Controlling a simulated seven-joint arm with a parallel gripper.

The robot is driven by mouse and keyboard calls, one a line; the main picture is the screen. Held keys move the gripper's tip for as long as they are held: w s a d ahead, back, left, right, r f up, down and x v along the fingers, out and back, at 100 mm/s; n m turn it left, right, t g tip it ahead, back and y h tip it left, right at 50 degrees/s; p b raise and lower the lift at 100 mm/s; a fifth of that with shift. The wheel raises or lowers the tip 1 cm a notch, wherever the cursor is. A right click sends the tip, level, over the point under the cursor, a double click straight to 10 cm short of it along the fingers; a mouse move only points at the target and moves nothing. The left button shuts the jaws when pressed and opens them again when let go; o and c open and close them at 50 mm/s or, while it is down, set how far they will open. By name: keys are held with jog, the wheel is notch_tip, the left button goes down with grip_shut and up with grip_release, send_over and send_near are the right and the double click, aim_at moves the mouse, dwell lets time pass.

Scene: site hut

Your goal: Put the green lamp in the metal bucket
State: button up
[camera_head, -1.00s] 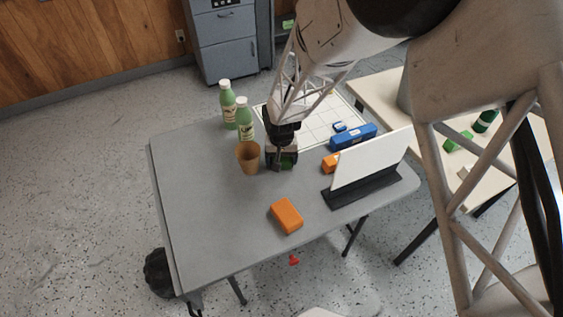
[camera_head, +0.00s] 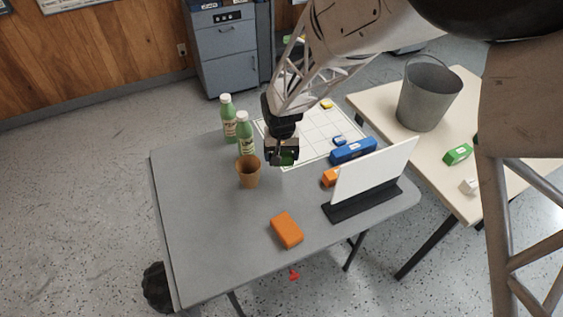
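My gripper (camera_head: 282,160) is above the grey table, just right of a brown cup. A dark green thing, which looks like the green lamp (camera_head: 287,158), shows between its fingers; most of it is hidden by the gripper. The fingers appear shut on it, and it seems to be held a little above the table. The metal bucket (camera_head: 425,103) stands upright on the beige table at the right, with its wide mouth up and its handle at the rim. The bucket is well to the right of my gripper.
The brown cup (camera_head: 248,174) and two green bottles (camera_head: 245,138) stand close left of my gripper. A white panel on a black base (camera_head: 372,172), a blue box (camera_head: 353,151) and orange blocks (camera_head: 287,230) are on the grey table. A green box (camera_head: 458,154) lies near the bucket.

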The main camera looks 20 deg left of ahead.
aim_at(434, 88)
jog(key=shift+r, duration=0.65)
jog(key=shift+r, duration=0.1)
dwell(0.3)
notch_tip(434, 88, up, 11)
jog(key=w+d+r+m, duration=0.1)
jog(key=w+d+m, duration=0.2)
jog(key=w+d, duration=0.65)
jog(key=w+d+r+m, duration=0.1)
jog(key=w+d+m, duration=0.25)
jog(key=w, duration=1.15)
jog(key=w+d+r+m, duration=0.1)
jog(key=w+d+m, duration=0.1)
jog(key=w+d, duration=0.8)
jog(key=w+d+f+m, duration=0.1)
jog(key=w+d+m, duration=0.2)
jog(key=w+d, duration=0.7)
jog(key=w+d+f+m, duration=0.1)
jog(key=w+d+m, duration=0.1)
jog(key=w+d, duration=0.75)
jog(key=shift+s+d+f, duration=0.35)
jog(key=shift+s+f, duration=0.05)
jog(key=shift+f, duration=1.5)
jog(key=shift+s+d+f, duration=0.35)
jog(key=shift+s+f, duration=0.05)
jog(key=shift+f, duration=1.45)
jog(key=shift+s+d+f, duration=0.35)
jog(key=shift+s+f, duration=0.05)
jog(key=shift+f, duration=1.5)
